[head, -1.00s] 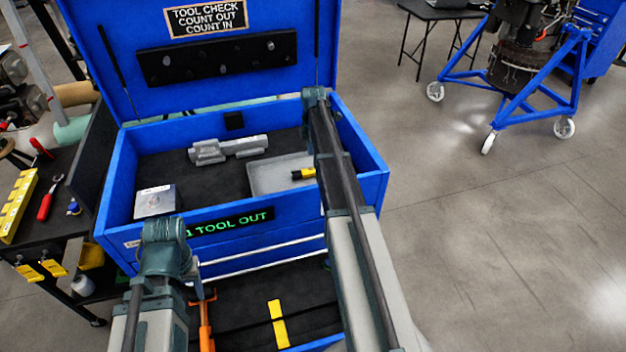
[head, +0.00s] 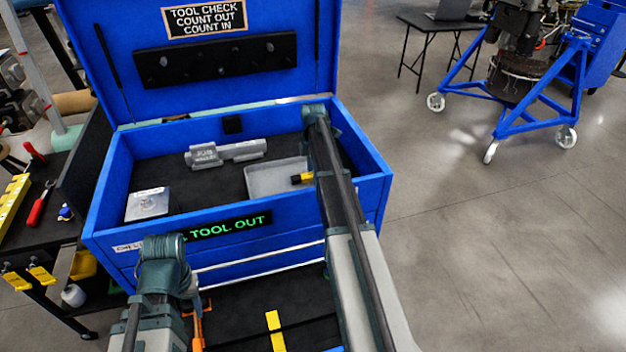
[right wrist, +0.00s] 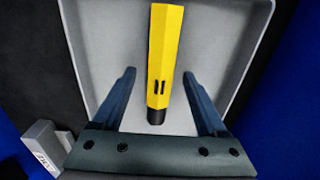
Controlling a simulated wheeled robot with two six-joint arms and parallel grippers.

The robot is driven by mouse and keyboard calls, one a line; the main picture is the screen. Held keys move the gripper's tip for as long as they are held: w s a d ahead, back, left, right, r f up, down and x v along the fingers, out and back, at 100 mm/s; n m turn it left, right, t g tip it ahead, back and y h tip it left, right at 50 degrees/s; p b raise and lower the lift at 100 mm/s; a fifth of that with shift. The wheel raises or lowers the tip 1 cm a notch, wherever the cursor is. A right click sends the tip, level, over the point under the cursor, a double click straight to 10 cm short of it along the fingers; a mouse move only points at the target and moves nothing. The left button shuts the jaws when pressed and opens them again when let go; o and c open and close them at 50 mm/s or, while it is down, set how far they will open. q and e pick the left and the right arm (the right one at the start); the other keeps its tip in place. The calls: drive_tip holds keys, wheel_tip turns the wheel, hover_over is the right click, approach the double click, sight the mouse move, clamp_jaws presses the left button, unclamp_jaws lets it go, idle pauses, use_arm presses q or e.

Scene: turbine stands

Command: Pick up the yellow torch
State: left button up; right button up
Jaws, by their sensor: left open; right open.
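The yellow torch (right wrist: 165,55) lies in a shallow grey tray (right wrist: 105,40) inside the blue tool chest. In the head view only one end of the torch (head: 307,177) shows, beside my right arm, which hides the rest. My right gripper (right wrist: 158,74) is open. In the right wrist view its two fingers stand on either side of the torch's dark-ended half, with gaps on both sides. My left gripper (head: 193,286) is open at the lower left in the head view, mostly hidden by my own arm, in front of the chest and away from the torch.
The blue chest (head: 110,215) has its lid raised behind. A grey metal part (head: 225,152) and a pale square block (head: 148,204) lie left of the tray (head: 262,183). A black cart (head: 60,225) stands at left. The floor at right is clear up to a blue wheeled stand (head: 545,110).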

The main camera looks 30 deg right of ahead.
clamp_jaws()
idle(1.3)
